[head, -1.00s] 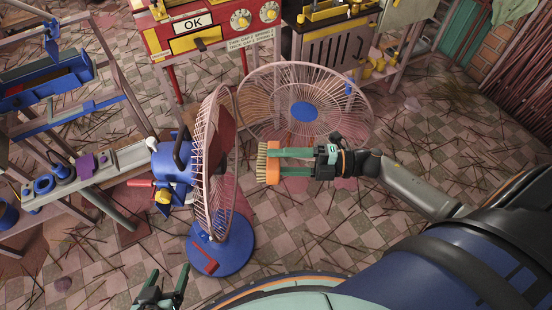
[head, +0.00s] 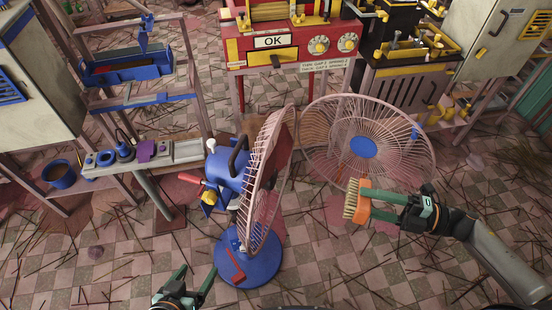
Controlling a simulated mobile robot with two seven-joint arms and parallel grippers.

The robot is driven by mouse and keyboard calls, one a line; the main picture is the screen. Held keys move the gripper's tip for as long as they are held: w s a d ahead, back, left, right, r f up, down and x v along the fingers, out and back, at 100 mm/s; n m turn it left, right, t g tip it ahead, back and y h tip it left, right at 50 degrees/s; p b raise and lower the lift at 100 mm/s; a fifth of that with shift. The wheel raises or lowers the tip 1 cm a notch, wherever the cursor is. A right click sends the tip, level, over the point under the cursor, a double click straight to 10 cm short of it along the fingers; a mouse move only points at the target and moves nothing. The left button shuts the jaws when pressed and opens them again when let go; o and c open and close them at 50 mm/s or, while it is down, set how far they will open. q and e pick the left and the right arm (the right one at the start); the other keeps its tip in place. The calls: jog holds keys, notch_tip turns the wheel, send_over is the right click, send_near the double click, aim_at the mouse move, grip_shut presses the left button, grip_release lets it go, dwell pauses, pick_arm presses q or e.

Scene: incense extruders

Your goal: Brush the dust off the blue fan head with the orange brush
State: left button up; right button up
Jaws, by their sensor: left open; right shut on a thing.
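The blue fan head (head: 231,165) is in the middle of the head view, on a round blue base (head: 262,263). Its rear wire cage (head: 266,180) is attached, and a round front cage (head: 398,142) with a blue centre stands open to the right. My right gripper (head: 388,205) is shut on the orange brush (head: 366,189). The bristles point left toward the fan, with a gap between brush and cage. My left gripper (head: 192,286) is open and empty at the bottom, left of the fan base. Dust on the fan head cannot be made out.
A red machine marked OK (head: 285,55) stands behind the fan. A grey bench (head: 170,152) with blue and purple parts is at left, with a blue bucket (head: 60,174) below. Thin sticks litter the checkered floor.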

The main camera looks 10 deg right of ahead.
jog(key=v, duration=0.7)
jog(key=shift+d, duration=0.2)
jog(key=shift+s, duration=0.1)
